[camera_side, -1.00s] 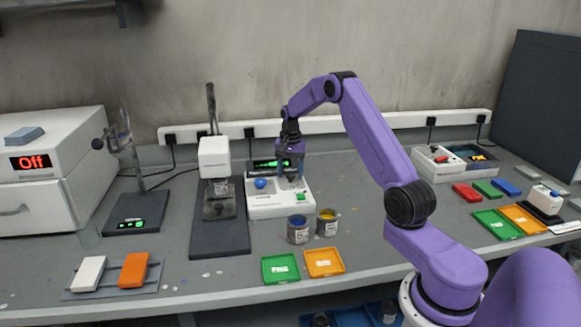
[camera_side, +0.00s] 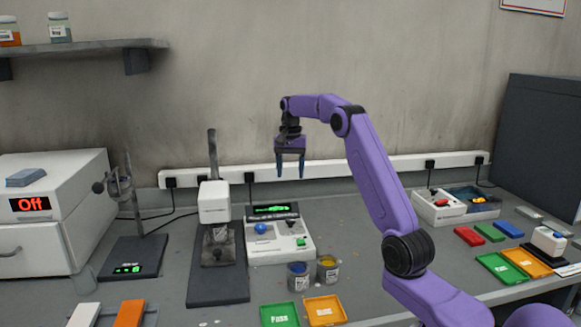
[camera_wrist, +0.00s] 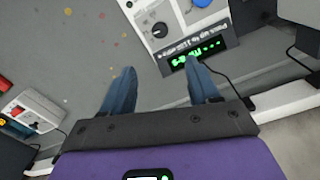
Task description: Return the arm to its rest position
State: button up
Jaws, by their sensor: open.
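My gripper (camera_side: 290,170) is open and empty, raised in the air above the back of the bench, in front of the wall. Its two blue fingers point down and touch nothing. In the wrist view my gripper (camera_wrist: 155,88) shows its fingers spread apart, with only grey bench between them. Below it stands a white device (camera_side: 280,240) with a blue knob and a green display. The same white device shows in the wrist view (camera_wrist: 170,22). My purple arm reaches up from the lower right.
A press (camera_side: 215,225) stands left of the white device. Two paint tins (camera_side: 299,276) (camera_side: 328,269) stand in front, near a green tray (camera_side: 280,315) and an orange tray (camera_side: 325,311). A power strip (camera_side: 330,168) runs along the wall. A shelf (camera_side: 90,47) hangs upper left.

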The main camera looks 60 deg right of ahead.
jog(key=shift+r, duration=0.55)
jog(key=s+a+n, duration=0.5)
jog(key=a+n, duration=0.1)
jog(key=a, duration=0.8)
jog(key=s+a+n, duration=0.4)
jog(key=a+n, duration=0.2)
jog(key=a, duration=0.9)
jog(key=s+a+f+n, duration=0.1)
jog(key=s+a+n, duration=0.2)
jog(key=s, duration=0.4)
jog(key=s+a+f+n, duration=0.2)
jog(key=s+a+n, duration=0.1)
jog(key=s, duration=0.4)
jog(key=s+f+n, duration=0.2)
jog(key=s+n, duration=0.1)
jog(key=s, duration=0.4)
jog(key=s+d+f+n, duration=0.1)
jog(key=s+f+n, duration=0.1)
jog(key=s+n, duration=0.2)
jog(key=s, duration=0.3)
jog(key=shift+s+d, duration=0.3)
jog(key=shift+s, duration=0.05)
